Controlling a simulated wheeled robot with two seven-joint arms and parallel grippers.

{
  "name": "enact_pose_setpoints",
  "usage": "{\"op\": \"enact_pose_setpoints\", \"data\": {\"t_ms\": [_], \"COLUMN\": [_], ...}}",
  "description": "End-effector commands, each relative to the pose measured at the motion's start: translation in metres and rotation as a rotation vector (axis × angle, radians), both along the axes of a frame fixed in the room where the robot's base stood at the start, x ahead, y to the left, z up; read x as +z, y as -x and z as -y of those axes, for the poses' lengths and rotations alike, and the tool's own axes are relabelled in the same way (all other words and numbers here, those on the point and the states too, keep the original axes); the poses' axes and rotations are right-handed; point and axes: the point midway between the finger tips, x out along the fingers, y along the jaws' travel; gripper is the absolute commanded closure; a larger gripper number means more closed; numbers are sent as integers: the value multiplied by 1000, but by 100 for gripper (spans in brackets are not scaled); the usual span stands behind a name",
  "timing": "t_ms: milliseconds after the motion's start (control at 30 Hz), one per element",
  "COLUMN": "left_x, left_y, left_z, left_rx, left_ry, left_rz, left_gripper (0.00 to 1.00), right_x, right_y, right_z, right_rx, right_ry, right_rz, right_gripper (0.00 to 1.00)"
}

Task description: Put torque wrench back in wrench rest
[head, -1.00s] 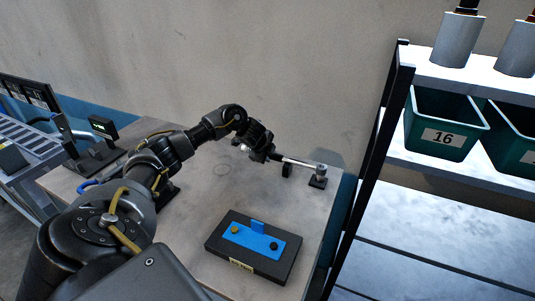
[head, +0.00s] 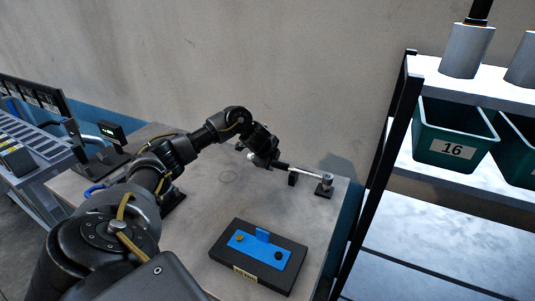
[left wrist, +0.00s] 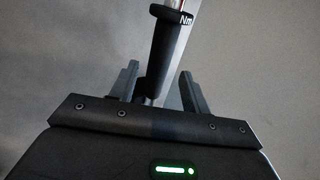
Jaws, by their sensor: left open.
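The torque wrench (head: 308,172) lies at the back right of the table, with a silver shaft and a dark handle. Its shaft passes over the small black posts of the wrench rest (head: 325,192), its far end at the right-hand post. My left gripper (head: 262,160) is at the handle end. In the left wrist view the black handle (left wrist: 165,60), marked "Nm", runs between the two spread fingers of my left gripper (left wrist: 160,82), with gaps beside it. The handle's near end is partly hidden by the gripper body. My right gripper is not in view.
A black block with a blue plate (head: 268,282) sits on the table's front part. A rack with a green bin marked 16 (head: 452,140) stands at the right, its dark post close to the table edge. A small device with a green display (head: 108,130) stands at the left.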

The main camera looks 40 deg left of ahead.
Motion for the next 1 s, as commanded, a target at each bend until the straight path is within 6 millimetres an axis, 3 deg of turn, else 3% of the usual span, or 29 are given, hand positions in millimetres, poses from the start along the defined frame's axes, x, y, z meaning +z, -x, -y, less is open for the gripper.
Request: {"op": "enact_pose_setpoints", "data": {"t_ms": [200,400,1000], "left_x": [41,69,75], "left_y": [26,44,52], "left_z": [7,11,14], "left_rx": [-3,-1,1], "left_ry": [-3,-5,-1], "left_rz": [6,3,1], "left_gripper": [53,53,53], "right_x": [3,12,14], "right_y": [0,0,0], "right_z": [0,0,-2], "right_rx": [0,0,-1], "right_ry": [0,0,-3], "right_rz": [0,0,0], "right_gripper": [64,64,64]}}
